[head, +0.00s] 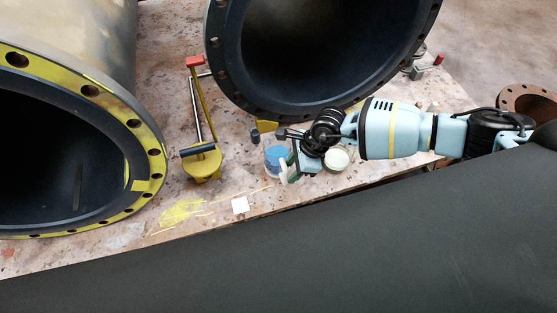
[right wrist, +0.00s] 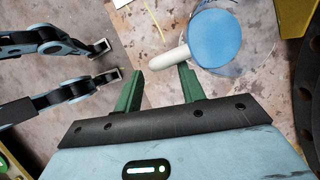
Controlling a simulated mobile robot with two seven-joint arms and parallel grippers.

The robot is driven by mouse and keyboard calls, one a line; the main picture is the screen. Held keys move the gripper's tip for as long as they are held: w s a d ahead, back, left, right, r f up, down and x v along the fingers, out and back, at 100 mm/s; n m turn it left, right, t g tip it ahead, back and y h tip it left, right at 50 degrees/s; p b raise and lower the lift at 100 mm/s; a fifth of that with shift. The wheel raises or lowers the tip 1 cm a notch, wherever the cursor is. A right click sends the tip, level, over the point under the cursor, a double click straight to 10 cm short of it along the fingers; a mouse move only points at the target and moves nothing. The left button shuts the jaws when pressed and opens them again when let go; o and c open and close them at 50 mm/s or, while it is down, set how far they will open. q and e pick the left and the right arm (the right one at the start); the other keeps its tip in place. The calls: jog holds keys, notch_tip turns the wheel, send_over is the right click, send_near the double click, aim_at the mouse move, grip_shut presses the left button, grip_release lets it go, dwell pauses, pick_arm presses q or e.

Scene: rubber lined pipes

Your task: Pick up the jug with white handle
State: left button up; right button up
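The jug (right wrist: 221,42) has a blue round top and a white handle (right wrist: 168,58), seen from above in the right wrist view. In the head view the blue jug (head: 276,157) stands on the speckled table near its front edge, partly hidden by my right gripper (head: 289,167). My right gripper is open with green fingers. In the right wrist view its fingertips (right wrist: 161,70) are apart, one on each side of the handle's end. The handle appears just beyond the tips, and I cannot tell whether they touch it.
A jar with a pale top (head: 338,158) stands beside the jug. A yellow tool (head: 203,160) and a white square (head: 240,205) lie left. Large flanged pipes (head: 150,150) (head: 222,70) stand left and behind. A dark surface (head: 300,260) fills the front. Jointed linkages (right wrist: 65,65) show at left.

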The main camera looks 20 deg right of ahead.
aim_at(286, 177)
jog(key=x, duration=0.4)
jog(key=shift+s+a+f, duration=0.15)
jog(key=shift+f, duration=0.2)
jog(key=shift+r, duration=0.1)
grip_shut()
